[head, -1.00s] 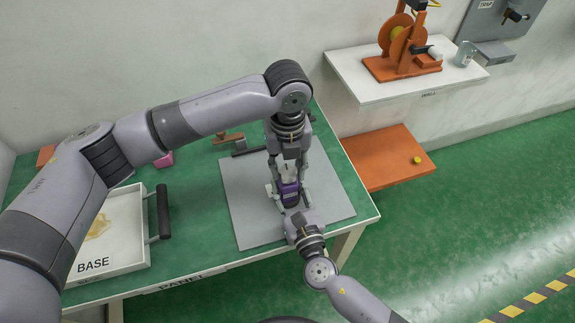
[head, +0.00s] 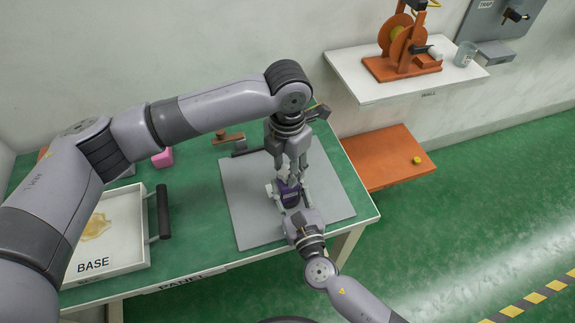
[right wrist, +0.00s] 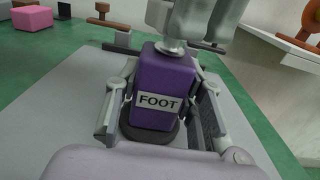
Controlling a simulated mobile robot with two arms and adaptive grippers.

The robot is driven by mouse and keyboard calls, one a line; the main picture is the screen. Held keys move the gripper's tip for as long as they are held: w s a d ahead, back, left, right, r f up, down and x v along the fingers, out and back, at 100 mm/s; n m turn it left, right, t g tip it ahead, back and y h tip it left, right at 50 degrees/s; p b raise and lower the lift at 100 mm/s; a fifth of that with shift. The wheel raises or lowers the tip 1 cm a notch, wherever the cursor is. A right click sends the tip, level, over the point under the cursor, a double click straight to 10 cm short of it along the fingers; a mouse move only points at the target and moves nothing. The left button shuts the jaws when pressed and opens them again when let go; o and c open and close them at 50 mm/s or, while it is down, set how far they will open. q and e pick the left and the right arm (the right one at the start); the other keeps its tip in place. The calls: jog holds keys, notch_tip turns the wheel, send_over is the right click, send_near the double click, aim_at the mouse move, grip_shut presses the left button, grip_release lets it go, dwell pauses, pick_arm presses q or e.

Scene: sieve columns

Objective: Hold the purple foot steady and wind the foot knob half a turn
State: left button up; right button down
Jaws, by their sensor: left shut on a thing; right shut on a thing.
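The purple foot (head: 288,196), a block labelled FOOT, stands upright on the grey mat; it also shows in the right wrist view (right wrist: 162,82) on a dark round base. My right gripper (right wrist: 160,112) is shut on it, one finger along each side. My left gripper (head: 291,179) points down from above and is shut at the top of the foot, where the knob is. In the right wrist view a silvery round part (right wrist: 172,46) sits on the foot's top, under the left fingers (right wrist: 188,22). The knob itself is mostly hidden by those fingers.
The grey mat (head: 245,215) lies on the green table (head: 200,245). A white tray (head: 125,262) marked BASE with a dark handle stands left. A pink block (head: 162,158) and a brown piece (head: 228,138) lie behind. A white shelf (head: 375,95) and an orange one (head: 385,165) are right.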

aim_at(287, 171)
pick_arm(q)
jog(key=m, duration=0.3)
jog(key=shift+m, duration=0.3)
dwell(0.3)
jog(key=o, duration=1.2)
jog(key=shift+c, duration=0.2)
jog(key=shift+r, duration=0.1)
notch_tip(287, 171, up, 12)
